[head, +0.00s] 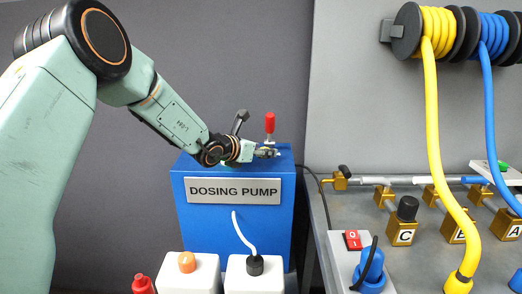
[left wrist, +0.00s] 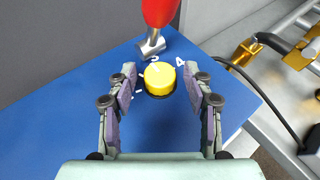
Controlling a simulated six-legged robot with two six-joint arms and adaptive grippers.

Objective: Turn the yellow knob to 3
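The yellow knob (left wrist: 159,79) sits on the blue top of the dosing pump (head: 237,222). White marks and digits ring it in the left wrist view. A 4 reads at its upper right; another digit above it is partly hard to read. The knob's own pointer is too small to read surely. My left gripper (left wrist: 160,72) is open, with one finger on each side of the knob and a gap visible on both sides. In the head view my left gripper (head: 266,152) is over the pump top and mostly hides the knob.
A red-handled lever (left wrist: 160,10) with a metal base stands just behind the knob; it also shows in the head view (head: 270,123). White canisters (head: 190,276) stand before the pump. A bench with brass valves (head: 403,233) and yellow and blue hoses is on the right.

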